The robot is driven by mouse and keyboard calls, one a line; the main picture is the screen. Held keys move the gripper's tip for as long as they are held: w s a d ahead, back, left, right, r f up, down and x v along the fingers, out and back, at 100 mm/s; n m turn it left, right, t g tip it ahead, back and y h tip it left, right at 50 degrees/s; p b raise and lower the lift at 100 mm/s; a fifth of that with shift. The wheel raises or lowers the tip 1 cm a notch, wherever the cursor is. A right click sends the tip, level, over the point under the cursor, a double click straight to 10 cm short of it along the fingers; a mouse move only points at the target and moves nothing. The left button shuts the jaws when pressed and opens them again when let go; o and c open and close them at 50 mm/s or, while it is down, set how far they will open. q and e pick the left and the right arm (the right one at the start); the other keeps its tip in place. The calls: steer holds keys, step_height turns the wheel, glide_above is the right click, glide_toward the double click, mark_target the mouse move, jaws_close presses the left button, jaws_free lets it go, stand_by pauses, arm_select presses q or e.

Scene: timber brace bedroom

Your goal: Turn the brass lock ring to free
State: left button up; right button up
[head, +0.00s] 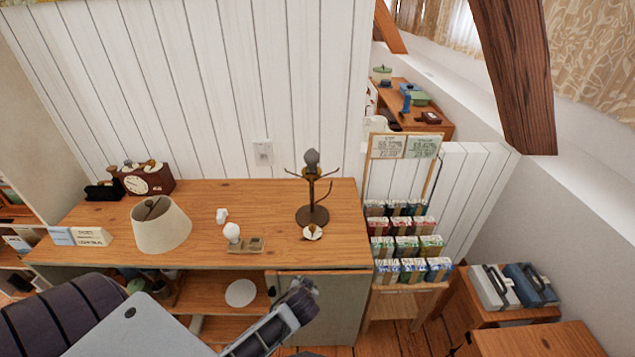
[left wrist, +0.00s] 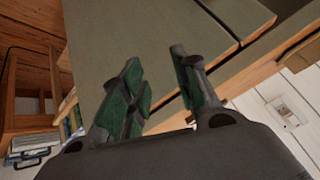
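A dark lamp stand (head: 313,213) with several thin curved arms and a dark grey bulb-like top (head: 312,158) stands upright on the wooden desk. A brownish collar (head: 312,172) sits just below that top; it may be the brass lock ring, but it is too small to tell. A cream lampshade (head: 160,225) stands apart on the desk to the left. My left gripper is low in front of the desk, clear of the stand. In the left wrist view my left gripper (left wrist: 160,82) is open and empty, before a grey-green panel (left wrist: 145,30). My right gripper is out of view.
A white bulb on a small wooden tray (head: 247,245), a white piece (head: 221,215) and a white-and-brown piece (head: 312,233) lie on the desk (head: 270,200). A card rack (head: 408,245) stands to the right. The cabinet door (head: 340,305) is below the desktop.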

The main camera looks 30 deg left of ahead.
arm_select(q)
steer(key=w+a+r+n+t+y, duration=0.1)
steer(key=w+r+t+y, duration=0.15)
steer(key=r, duration=0.35)
steer(key=w+a+r+n+t+y, duration=0.1)
steer(key=w+a+r+n+t, duration=0.1)
steer(key=w+r, duration=0.35)
steer(key=n+t+y, duration=0.2)
steer(key=t, duration=0.2)
glide_toward(311, 182)
steer(key=v, duration=0.2)
steer(key=shift+s+d+r+h, duration=0.1)
steer(key=shift+s+h, duration=0.15)
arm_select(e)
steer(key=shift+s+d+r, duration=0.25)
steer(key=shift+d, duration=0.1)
arm_select(q)
steer(key=p+x, duration=0.3)
steer(key=x, duration=0.7)
steer(key=shift+w+a+r, duration=0.1)
steer(key=shift+w+a, duration=0.15)
steer(key=shift+w, duration=0.1)
steer(key=shift+p+x, duration=0.5)
steer(key=shift+x, duration=1)
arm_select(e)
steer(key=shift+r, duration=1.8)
